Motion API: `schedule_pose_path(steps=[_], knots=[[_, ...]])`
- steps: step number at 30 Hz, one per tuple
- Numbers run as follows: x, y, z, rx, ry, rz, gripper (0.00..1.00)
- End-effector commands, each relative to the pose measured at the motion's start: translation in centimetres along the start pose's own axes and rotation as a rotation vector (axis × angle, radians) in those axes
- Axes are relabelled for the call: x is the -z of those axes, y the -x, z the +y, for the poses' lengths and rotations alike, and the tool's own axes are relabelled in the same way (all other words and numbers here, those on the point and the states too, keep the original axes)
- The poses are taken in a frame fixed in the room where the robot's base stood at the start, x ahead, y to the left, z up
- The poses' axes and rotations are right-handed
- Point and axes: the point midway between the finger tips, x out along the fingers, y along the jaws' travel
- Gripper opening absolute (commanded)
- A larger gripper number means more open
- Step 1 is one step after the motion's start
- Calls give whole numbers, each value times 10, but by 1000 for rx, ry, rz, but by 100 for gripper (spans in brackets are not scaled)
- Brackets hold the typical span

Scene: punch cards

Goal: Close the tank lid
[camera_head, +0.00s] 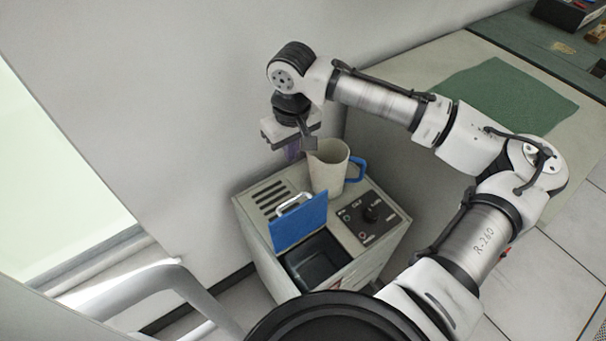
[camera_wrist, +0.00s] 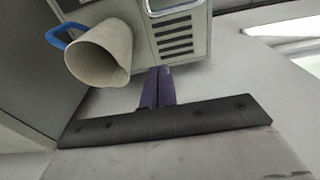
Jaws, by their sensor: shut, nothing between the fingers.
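The blue tank lid (camera_head: 300,222) with its white handle (camera_head: 294,204) stands raised at the back of the dark tank opening (camera_head: 318,262), so the tank is open. The tank is set in the top of a grey-white machine (camera_head: 262,222). My gripper (camera_head: 292,156) is above and behind the machine, near the wall, apart from the lid. Its purple fingers are shut and empty. In the wrist view the shut fingers (camera_wrist: 159,72) point toward the machine's slotted vent, and part of the handle (camera_wrist: 172,10) shows at the top edge.
A cream jug (camera_head: 327,169) with a blue handle stands on the machine, right of the lid and close to my gripper. A black control panel (camera_head: 368,212) is at the machine's right. The wall is close behind. A table with a green mat (camera_head: 505,95) is at right.

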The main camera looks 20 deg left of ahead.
Motion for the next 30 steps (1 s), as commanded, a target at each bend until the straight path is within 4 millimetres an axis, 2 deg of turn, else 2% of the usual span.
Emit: schedule_pose_path(steps=[5, 15, 21, 30], knots=[[0, -24, -1, 2, 2, -1, 0], [1, -96, -1, 2, 3, 3, 0], [-26, -83, -1, -1, 3, 5, 0], [-36, -82, -2, 2, 4, 6, 0]])
